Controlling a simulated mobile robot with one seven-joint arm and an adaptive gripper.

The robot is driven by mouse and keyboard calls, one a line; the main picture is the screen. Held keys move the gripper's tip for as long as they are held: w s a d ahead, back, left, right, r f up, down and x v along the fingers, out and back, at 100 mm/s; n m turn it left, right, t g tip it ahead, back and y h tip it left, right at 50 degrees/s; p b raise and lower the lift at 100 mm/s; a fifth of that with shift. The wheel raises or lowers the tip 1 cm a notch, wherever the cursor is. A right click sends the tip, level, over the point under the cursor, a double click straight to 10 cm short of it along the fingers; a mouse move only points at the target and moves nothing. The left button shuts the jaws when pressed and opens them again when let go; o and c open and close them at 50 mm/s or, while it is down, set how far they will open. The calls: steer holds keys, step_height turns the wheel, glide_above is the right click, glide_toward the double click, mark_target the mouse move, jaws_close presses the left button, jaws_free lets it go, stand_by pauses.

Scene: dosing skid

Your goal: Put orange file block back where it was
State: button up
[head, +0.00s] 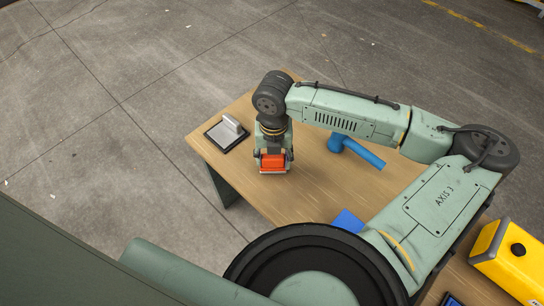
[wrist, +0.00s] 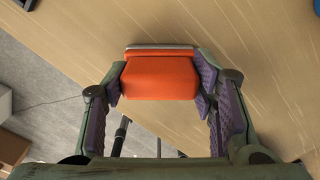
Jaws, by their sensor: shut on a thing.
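I cannot tell whether the block touches the table. No marked place for the block is clear in view.
A blue mallet (head: 357,150) lies to the right. A flat blue item (head: 348,221) and a yellow case (head: 508,256) are nearer. Bare wood surrounds the block; the table's left edge is close.

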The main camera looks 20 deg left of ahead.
steer(key=shift+f, duration=0.2)
steer(key=o, duration=1.1)
steer(key=shift+r, duration=0.1)
step_height(320, 180, up, 12)
steer(key=shift+r+b, duration=0.15)
steer(key=shift+b, duration=0.15)
steer(key=shift+a, duration=0.1)
